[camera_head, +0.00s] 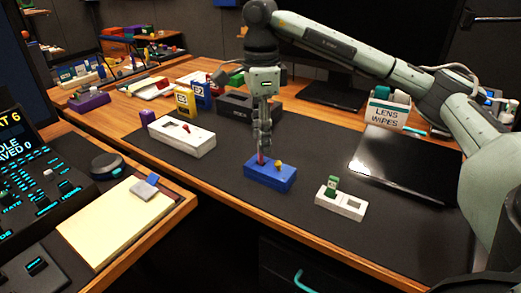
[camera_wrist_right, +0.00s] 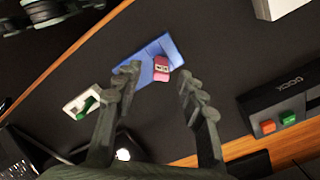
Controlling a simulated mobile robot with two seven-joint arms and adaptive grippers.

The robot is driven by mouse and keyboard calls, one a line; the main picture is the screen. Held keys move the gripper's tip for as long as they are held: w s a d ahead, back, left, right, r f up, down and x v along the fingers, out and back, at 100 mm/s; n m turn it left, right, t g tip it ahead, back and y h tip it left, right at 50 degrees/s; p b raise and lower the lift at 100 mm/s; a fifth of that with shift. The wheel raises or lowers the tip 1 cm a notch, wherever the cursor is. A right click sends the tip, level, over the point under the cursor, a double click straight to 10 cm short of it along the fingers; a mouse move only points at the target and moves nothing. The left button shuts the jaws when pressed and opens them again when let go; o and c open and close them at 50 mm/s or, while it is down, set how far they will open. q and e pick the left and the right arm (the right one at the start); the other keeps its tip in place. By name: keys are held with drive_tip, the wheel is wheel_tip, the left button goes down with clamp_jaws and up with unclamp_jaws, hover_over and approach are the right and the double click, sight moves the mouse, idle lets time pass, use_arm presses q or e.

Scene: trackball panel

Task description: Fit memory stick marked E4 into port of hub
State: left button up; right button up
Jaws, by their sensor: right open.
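My right gripper (camera_head: 262,148) points down over a blue block (camera_head: 270,178) on the dark mat. In the right wrist view the two fingers of the gripper (camera_wrist_right: 158,74) are apart, with a pink-red stick (camera_wrist_right: 162,68) between and beyond their tips. The stick stands in the blue block (camera_wrist_right: 152,48); its label is too small to read. A small yellow piece (camera_head: 279,164) is also on the block. A small white block (camera_head: 349,208) to the right holds a green stick (camera_head: 332,186). I cannot tell which block is the hub. My left gripper is not in view.
A long white box (camera_head: 187,138) with a red piece stands left. A black dock (camera_head: 236,104) is behind. A lens wipes box (camera_head: 388,108) and a dark flat panel (camera_head: 405,163) are right. The mat in front of the blue block is clear.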

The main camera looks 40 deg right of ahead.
drive_tip(key=shift+f, duration=0.95)
drive_tip(key=shift+c, duration=1.4)
drive_tip(key=c, duration=0.5)
drive_tip(key=shift+c, duration=0.7)
drive_tip(key=shift+w+r, duration=0.1)
drive_tip(key=shift+r, duration=0.2)
wheel_tip(320, 180, up, 4)
drive_tip(key=shift+f, duration=0.2)
drive_tip(key=a+r, duration=0.7)
drive_tip(key=a, duration=0.4)
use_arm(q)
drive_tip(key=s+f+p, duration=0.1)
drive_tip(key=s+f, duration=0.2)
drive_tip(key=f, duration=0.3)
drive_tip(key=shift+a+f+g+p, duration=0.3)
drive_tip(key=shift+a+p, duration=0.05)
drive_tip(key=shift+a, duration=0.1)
use_arm(e)
drive_tip(key=d+f+n, duration=0.1)
drive_tip(key=d+n, duration=0.2)
drive_tip(key=d+f+n, duration=0.2)
drive_tip(key=d+n, duration=0.1)
drive_tip(key=d, duration=0.1)
drive_tip(key=d+f+n, duration=0.1)
drive_tip(key=d+n, duration=0.2)
drive_tip(key=d, duration=0.1)
drive_tip(key=shift+f, duration=0.15)
